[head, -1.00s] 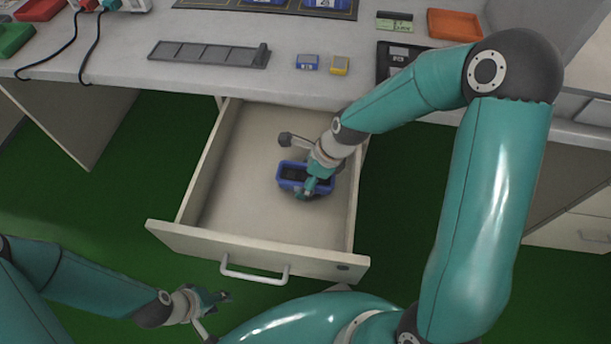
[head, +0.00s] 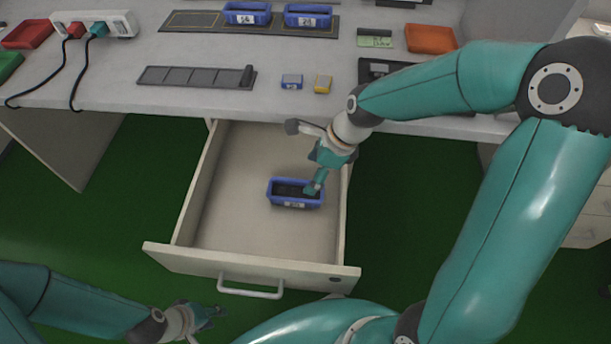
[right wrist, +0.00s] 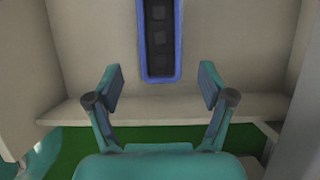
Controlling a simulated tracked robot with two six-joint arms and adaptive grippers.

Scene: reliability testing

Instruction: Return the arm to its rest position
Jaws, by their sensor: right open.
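My right arm reaches in from the right over the open drawer in the head view. My right gripper (head: 318,172) is open, over the drawer by a blue bin (head: 295,204) that stands inside it. In the right wrist view the two fingers (right wrist: 160,85) are spread apart with nothing between them, and the blue bin (right wrist: 176,40) with dark contents lies beyond the fingertips. My left gripper (head: 208,318) is low at the lower left, outside the drawer and over the green floor; its fingers are too small to tell open from shut.
The drawer (head: 250,262) is pulled out under the workbench (head: 120,58). On the bench are two blue bins on a dark mat (head: 185,22), a grey slotted rack (head: 190,77), small blue and yellow boxes, an orange tray (head: 430,39), and a power strip (head: 122,24) with cables.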

